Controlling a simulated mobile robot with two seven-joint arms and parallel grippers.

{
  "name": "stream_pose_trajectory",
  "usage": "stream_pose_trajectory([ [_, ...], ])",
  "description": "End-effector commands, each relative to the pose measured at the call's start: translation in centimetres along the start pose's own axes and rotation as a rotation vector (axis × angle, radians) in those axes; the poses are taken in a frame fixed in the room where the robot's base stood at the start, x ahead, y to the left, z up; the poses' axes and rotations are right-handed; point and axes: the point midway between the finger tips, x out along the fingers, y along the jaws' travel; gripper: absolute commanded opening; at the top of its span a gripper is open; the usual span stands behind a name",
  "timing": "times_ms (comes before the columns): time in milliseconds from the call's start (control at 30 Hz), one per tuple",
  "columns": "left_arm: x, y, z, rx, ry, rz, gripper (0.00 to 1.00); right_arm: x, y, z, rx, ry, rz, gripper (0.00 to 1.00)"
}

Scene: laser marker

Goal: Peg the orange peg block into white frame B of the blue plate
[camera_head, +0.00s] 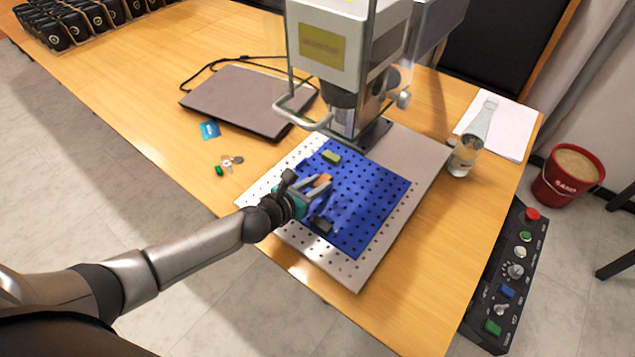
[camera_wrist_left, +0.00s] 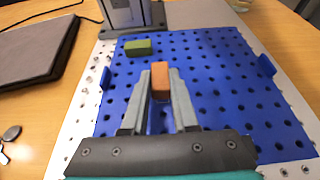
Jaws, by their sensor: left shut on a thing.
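My left gripper (camera_head: 319,185) is shut on the orange peg block (camera_head: 323,180) over the blue plate (camera_head: 376,190). In the left wrist view the orange block (camera_wrist_left: 160,83) sits between the fingertips (camera_wrist_left: 161,88) and stands out past them. I cannot tell how far its underside is from the plate. The blue plate (camera_wrist_left: 215,75) has rows of dark holes and lies on a pale perforated bed. I cannot make out white frame B in either view. My right gripper is not in view.
A green block (camera_head: 331,157) lies on the plate beyond the orange one. A dark piece (camera_head: 322,226) lies near the plate's front. The laser head (camera_head: 342,55) overhangs the plate's back. A closed laptop (camera_head: 245,100) lies left, a bottle (camera_head: 468,152) right.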

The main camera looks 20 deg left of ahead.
Motion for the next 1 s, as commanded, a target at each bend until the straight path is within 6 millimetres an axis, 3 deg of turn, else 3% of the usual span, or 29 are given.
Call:
stream_pose_trajectory([
  [833,0.5,0.0,-1.2,-0.001,0.0,-0.001,0.0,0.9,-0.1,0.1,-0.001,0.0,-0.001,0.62],
  [867,0.5,0.0,-1.2,-0.001,0.0,-0.001,0.28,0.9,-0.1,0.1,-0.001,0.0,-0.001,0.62],
  [1000,0.5,0.0,-1.1,0.0,0.0,0.0,0.44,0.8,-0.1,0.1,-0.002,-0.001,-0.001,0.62],
])
